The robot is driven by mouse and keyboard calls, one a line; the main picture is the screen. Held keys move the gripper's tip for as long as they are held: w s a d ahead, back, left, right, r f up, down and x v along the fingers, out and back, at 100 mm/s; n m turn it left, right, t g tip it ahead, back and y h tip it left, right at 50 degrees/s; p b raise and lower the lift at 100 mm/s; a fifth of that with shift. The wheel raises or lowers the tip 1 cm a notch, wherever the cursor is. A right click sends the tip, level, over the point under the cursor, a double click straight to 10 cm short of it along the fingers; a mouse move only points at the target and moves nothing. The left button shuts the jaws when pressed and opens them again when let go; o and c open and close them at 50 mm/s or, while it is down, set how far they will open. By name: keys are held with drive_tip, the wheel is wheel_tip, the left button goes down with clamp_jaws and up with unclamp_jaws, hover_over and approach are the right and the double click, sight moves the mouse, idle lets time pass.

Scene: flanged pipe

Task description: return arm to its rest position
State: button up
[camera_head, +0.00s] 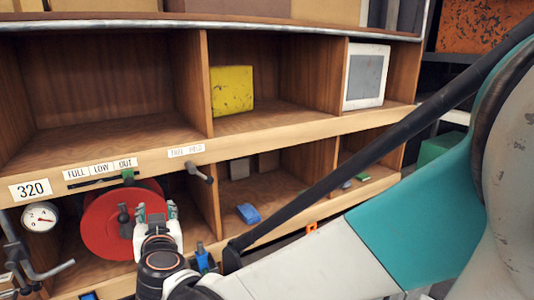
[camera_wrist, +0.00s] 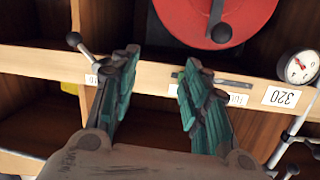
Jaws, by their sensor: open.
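My gripper (camera_head: 147,212) is in front of the red flange disc (camera_head: 100,232) in the lower left compartment of the shelf in the head view. In the wrist view, my gripper (camera_wrist: 165,75) has its two green-padded fingers spread apart with nothing between them. The red disc (camera_wrist: 185,15) with a dark knob (camera_wrist: 221,33) shows at the top of the wrist view, beyond the fingertips. My arm runs from the gripper across to the right side of the head view.
The wooden shelf (camera_head: 105,138) holds a yellow block (camera_head: 232,90), a white framed panel (camera_head: 366,76) and a blue block (camera_head: 248,213). A lever (camera_head: 201,173), a gauge (camera_head: 40,216) and grey pipes (camera_head: 45,272) stick out near the disc. The upper left compartment is empty.

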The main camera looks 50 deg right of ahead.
drive_tip(key=s+d+f+n+g+y+b, duration=0.1)
drive_tip(key=s+f+n+g+y+b, duration=0.1)
drive_tip(key=s+f+g+b, duration=0.7)
drive_tip(key=s+a+f+n+t+y+b, duration=0.1)
drive_tip(key=s+a+f+n+y+b, duration=0.1)
drive_tip(key=s+a+f+n+y, duration=0.2)
drive_tip(key=s+a+f, duration=0.3)
drive_tip(key=s+f, duration=0.2)
drive_tip(key=f, duration=0.2)
drive_tip(key=shift+s+f+y+b, duration=0.3)
drive_tip(key=shift+s, duration=0.05)
idle(0.6)
